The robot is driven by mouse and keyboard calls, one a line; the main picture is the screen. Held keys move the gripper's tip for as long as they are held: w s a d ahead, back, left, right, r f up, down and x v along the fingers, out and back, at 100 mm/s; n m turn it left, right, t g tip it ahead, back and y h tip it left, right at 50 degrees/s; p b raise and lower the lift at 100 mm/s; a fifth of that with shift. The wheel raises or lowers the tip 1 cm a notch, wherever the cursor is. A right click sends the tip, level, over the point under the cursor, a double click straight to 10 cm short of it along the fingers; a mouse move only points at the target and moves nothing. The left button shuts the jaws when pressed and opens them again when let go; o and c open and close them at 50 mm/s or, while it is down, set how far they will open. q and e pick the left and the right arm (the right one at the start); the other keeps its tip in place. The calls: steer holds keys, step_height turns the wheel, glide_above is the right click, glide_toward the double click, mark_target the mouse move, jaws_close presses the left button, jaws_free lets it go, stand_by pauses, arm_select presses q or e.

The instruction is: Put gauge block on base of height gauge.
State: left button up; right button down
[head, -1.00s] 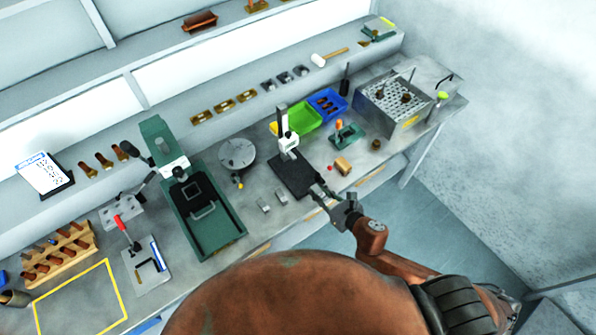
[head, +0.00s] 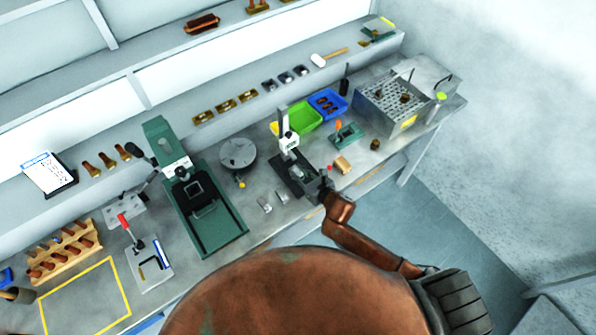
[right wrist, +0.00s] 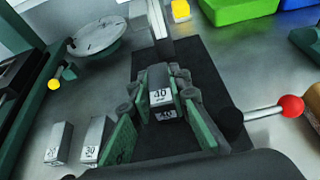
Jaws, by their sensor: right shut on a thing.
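The height gauge has a dark flat base (head: 283,184) and an upright column with a white head (head: 288,142), near the middle of the bench. Its base also shows as a black plate in the right wrist view (right wrist: 206,75). My right gripper (head: 303,178) is over the base. In the right wrist view its green-padded fingers (right wrist: 160,82) are shut on a grey gauge block (right wrist: 159,80) marked 40. The block is over the base; I cannot tell whether it touches it. In the head view the gripper mostly hides the block. My left gripper is not in view.
Two more small blocks (head: 265,205) (head: 282,196) lie left of the base. A round plate (head: 237,153) and a green press (head: 205,215) stand further left. Green (head: 300,119) and blue (head: 328,103) bins are behind. A red-knobbed lever (right wrist: 290,106) is close to the right.

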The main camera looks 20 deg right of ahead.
steer(key=c, duration=1.8)
jaws_free()
steer(key=shift+f, duration=0.1)
steer(key=v, duration=1.2)
